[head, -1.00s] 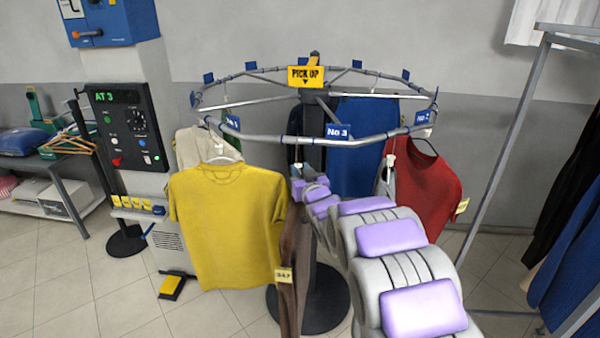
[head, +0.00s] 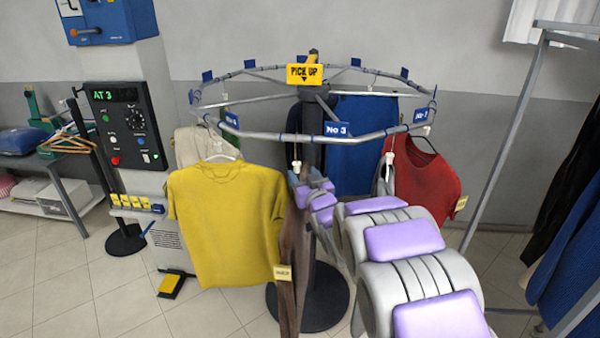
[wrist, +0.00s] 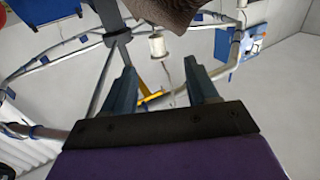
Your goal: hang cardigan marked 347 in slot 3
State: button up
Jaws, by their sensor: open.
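The brown cardigan (head: 290,245) hangs below the rail near the blue No 3 sign (head: 338,129), its yellow tag (head: 284,272) low on its front. The tag is too blurred now to read surely; it read 347 a moment ago. A white hanger neck (head: 295,166) shows above it on a thin hook up to the rail. In the wrist view, brown cloth (wrist: 165,10) is at the top and the white neck (wrist: 157,46) is just beyond my fingertips. My gripper (wrist: 161,75) is open and empty. My arm hides part of the cardigan in the head view.
A yellow shirt (head: 225,225) hangs left, close to the cardigan. A red garment (head: 425,180) and a blue one (head: 362,155) hang right and behind. The control panel (head: 125,128) reads AT 3. A grey rack stands at the right.

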jog(key=v, duration=1.3)
jog(key=shift+f+b, duration=0.2)
jog(key=shift+b, duration=0.2)
jog(key=s+b, duration=1.6)
jog(key=b, duration=0.2)
jog(key=shift+a+b, duration=0.25)
jog(key=shift+b, duration=0.15)
